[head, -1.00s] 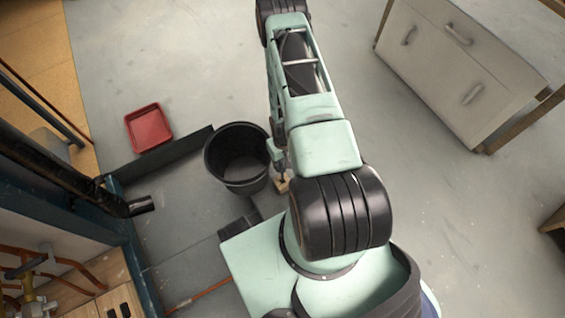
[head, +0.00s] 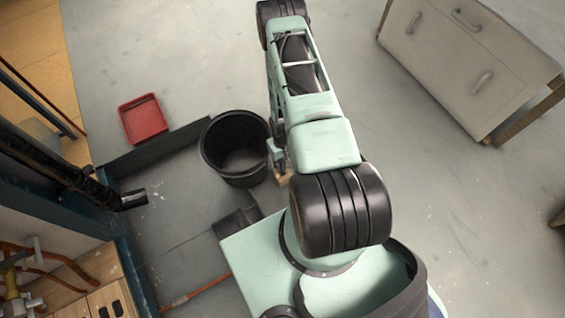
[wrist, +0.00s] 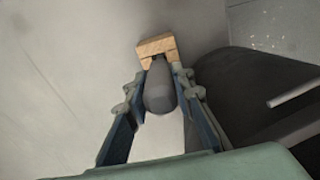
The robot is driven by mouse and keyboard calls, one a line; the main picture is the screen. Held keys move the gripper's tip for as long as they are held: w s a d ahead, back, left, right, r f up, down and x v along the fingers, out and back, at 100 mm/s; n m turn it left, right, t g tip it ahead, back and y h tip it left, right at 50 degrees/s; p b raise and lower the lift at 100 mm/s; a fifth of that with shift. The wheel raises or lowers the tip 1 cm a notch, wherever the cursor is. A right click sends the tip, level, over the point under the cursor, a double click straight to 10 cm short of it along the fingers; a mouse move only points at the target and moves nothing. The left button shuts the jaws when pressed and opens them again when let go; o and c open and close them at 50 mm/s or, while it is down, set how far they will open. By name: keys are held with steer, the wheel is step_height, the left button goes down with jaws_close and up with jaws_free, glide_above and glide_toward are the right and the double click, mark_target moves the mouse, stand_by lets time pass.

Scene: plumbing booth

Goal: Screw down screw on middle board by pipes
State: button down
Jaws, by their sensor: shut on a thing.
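My gripper (wrist: 160,66) points down, away from the wrist camera. Wooden boards (head: 106,296) with dark slots stand at the lower left, near copper pipes (head: 85,263). I cannot make out a screw on them. The gripper is well away from the boards.
A black bucket (head: 210,152) stands just left of my gripper and looms dark in the wrist view (wrist: 245,85). A red tray (head: 142,118) lies further left. A black pipe (head: 60,168) juts from the booth frame. A white cabinet (head: 450,70) stands upper right.

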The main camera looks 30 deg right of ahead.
steer(key=shift+f, duration=0.15)
steer(key=c, duration=1.6)
jaws_free()
step_height(320, 180, up, 12)
steer(key=shift+r, duration=0.1)
